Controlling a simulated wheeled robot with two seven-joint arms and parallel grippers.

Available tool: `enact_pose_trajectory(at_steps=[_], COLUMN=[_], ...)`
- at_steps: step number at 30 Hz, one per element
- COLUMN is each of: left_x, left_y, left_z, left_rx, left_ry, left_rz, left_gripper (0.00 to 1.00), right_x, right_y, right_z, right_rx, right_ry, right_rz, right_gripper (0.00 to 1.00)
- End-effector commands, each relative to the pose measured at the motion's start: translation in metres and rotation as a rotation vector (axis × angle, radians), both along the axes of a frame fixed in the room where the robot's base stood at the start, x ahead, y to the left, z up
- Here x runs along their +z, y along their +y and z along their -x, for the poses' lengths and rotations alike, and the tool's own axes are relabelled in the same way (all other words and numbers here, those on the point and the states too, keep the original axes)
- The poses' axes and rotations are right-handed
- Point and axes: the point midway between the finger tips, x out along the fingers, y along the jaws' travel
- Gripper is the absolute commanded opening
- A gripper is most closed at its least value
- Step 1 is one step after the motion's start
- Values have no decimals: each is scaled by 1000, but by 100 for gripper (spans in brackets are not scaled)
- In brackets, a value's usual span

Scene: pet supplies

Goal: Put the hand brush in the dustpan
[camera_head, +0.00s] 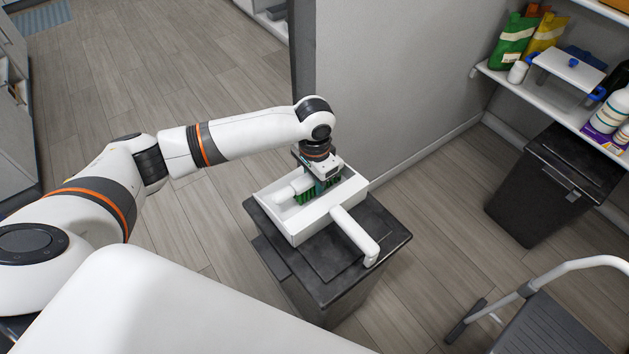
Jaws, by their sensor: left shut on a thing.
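A white dustpan (297,227) lies on top of a dark bin, its handle pointing to the lower right. The hand brush (290,190), white with green bristles, is at the dustpan's open tray, within its outline. My left gripper (318,185) points down over the tray and is shut on the brush. The fingertips are mostly hidden, and I cannot tell whether the bristles touch the pan's floor. My right gripper is not in view.
The dark bin (335,292) under the dustpan stands beside a grey wall (395,80). A second black bin (545,190) stands at the right under shelves (545,100) with bags and bottles. A step stool (550,325) is at the lower right. Wooden floor is open between them.

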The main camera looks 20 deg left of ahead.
Motion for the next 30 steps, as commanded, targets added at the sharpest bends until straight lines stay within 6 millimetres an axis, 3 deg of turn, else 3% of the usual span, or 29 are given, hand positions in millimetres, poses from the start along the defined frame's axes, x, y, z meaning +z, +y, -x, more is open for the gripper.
enact_pose_trajectory(at_steps=[13,14,17,28,30], left_x=[-5,-5,-5,-3,5], left_y=[0,0,0,0,0], left_z=[0,0,0,0,-1], left_rx=[0,0,0,0,0], left_ry=[0,0,0,-1,-3], left_rz=[1,1,1,0,1], left_gripper=[4,32,48,51,51], right_x=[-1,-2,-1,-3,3], right_y=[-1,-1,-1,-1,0], right_z=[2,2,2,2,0], right_rx=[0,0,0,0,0], right_ry=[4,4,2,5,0], right_rz=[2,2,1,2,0], right_gripper=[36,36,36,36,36])
